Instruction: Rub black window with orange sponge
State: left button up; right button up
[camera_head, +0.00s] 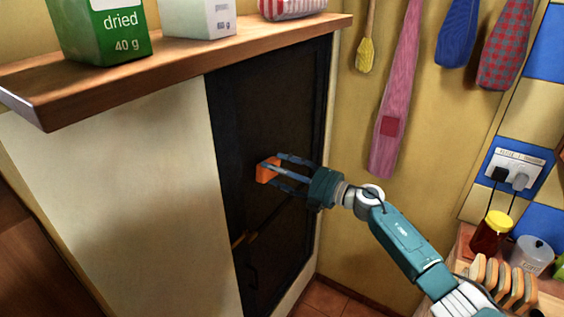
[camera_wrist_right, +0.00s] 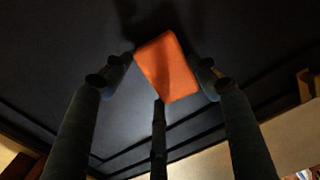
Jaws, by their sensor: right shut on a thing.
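The orange sponge (camera_head: 266,171) is held at the black window (camera_head: 235,135), a dark panel in the side of the cream cabinet. My right gripper (camera_head: 279,170) is shut on the sponge. In the right wrist view the sponge (camera_wrist_right: 167,68) sits between the fingers of the gripper (camera_wrist_right: 165,75), with the dark window surface (camera_wrist_right: 60,60) behind it. The sponge's far side is hidden; it looks close to or against the panel, but I cannot tell if it touches. My left gripper is not in view.
A wooden shelf (camera_head: 180,62) with a green box (camera_head: 100,30) and a white box (camera_head: 197,18) overhangs the panel. Cloths and a pink hanging item (camera_head: 397,90) hang on the yellow wall. A jar (camera_head: 491,232) and a rack (camera_head: 505,282) stand at lower right.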

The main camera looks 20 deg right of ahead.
aim_at(265, 174)
jog(key=shift+s+a+r+p, duration=0.15)
jog(key=shift+s+a+p, duration=0.4)
jog(key=shift+s+a, duration=0.35)
jog(key=shift+s+a+p, duration=0.4)
jog(key=shift+a+p, duration=0.4)
jog(key=shift+p, duration=0.05)
jog(key=shift+s+a+p, duration=0.4)
jog(key=shift+s+a, duration=0.1)
jog(key=shift+a, duration=0.15)
jog(key=shift+p+v, duration=0.35)
jog(key=shift+v, duration=2.65)
jog(key=shift+d, duration=0.1)
jog(key=shift+v, duration=1.45)
